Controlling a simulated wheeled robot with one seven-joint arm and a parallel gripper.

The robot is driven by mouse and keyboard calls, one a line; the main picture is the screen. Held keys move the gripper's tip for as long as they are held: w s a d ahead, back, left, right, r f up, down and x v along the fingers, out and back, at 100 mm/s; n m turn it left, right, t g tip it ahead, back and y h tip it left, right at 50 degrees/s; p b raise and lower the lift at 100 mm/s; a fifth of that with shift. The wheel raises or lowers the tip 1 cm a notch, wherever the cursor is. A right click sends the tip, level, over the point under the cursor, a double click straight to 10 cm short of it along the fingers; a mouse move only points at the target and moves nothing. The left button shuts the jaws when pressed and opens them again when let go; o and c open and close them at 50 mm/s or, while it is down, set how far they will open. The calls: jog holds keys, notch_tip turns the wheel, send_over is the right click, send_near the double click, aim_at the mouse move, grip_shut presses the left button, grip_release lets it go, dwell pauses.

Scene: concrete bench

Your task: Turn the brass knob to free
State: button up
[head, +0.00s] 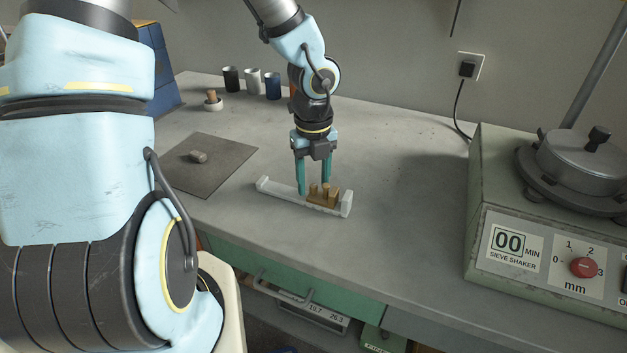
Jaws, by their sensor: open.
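A small brass-coloured block (325,200) with short upright pegs sits at the right part of a white rail-like holder (282,197) on the bench. I cannot tell which peg is the knob, nor how it is turned. My gripper (313,187) points down over the holder. Its two teal fingers are apart, with nothing seen between them. The right finger is close above or behind the block. The left finger reaches down by the holder, left of the block. Contact cannot be told from this view.
A sieve shaker (520,245) with a red dial (583,267) stands at right. A dark mat (207,165) with a small stone-like piece (198,157) lies left. Several cups (252,80) stand at the back. The bench between holder and shaker is clear.

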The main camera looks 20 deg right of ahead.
grip_shut()
dwell(0.7)
jog(key=n, duration=0.4)
jog(key=shift+p, duration=0.4)
jog(key=n, duration=0.8)
jog(key=shift+n, duration=2.2)
